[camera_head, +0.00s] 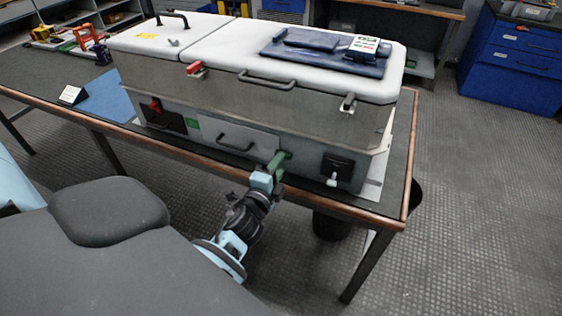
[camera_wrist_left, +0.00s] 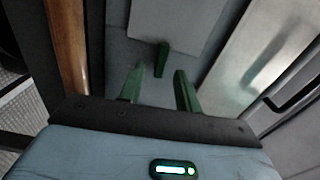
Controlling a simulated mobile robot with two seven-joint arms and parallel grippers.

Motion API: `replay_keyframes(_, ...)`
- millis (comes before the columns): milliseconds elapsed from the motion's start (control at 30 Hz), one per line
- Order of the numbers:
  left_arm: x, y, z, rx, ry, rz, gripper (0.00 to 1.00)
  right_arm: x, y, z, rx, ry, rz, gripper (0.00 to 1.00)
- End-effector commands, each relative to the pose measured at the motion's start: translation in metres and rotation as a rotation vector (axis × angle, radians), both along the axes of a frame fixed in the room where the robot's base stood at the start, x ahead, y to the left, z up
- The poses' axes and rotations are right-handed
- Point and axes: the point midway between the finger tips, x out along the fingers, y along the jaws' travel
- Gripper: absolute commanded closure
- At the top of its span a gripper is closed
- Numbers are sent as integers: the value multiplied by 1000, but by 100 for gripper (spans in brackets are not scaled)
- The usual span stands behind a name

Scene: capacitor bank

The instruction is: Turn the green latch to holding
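The green latch (camera_head: 284,154) is on the lower front of the grey cabinet, right of the handled drawer panel. In the left wrist view, the green latch (camera_wrist_left: 161,59) stands up ahead of the fingers, in line with the gap between them. My left gripper (camera_head: 274,169) is at the cabinet front, close to the latch. In the left wrist view its two green fingers (camera_wrist_left: 158,86) are apart with nothing visible between them. In the head view, latch and fingers overlap in similar green, so contact cannot be told there. My right gripper is not in view.
The cabinet (camera_head: 262,95) stands on a wood-edged table (camera_head: 400,212). A red latch (camera_head: 195,68), a black switch box (camera_head: 337,166) and a grey drawer handle (camera_head: 235,147) are on its front. A blue tray (camera_head: 320,62) lies on its lid. A small sign (camera_head: 72,95) stands at left.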

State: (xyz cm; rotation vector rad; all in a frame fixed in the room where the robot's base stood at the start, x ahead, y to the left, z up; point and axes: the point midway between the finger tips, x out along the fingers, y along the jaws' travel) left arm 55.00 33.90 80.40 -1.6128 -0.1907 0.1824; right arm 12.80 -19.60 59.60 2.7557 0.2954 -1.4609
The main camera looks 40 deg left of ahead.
Motion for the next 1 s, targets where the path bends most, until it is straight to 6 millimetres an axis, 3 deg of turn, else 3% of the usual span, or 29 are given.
replay_keyframes(200, -35, -9, -2, -2, 3, 0, 66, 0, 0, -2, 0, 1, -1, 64)
replay_keyframes(400, -52, -13, -1, 0, 2, 0, 66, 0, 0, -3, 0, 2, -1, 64)
replay_keyframes(1000, -55, -13, 0, -1, 1, 0, 66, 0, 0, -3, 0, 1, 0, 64)
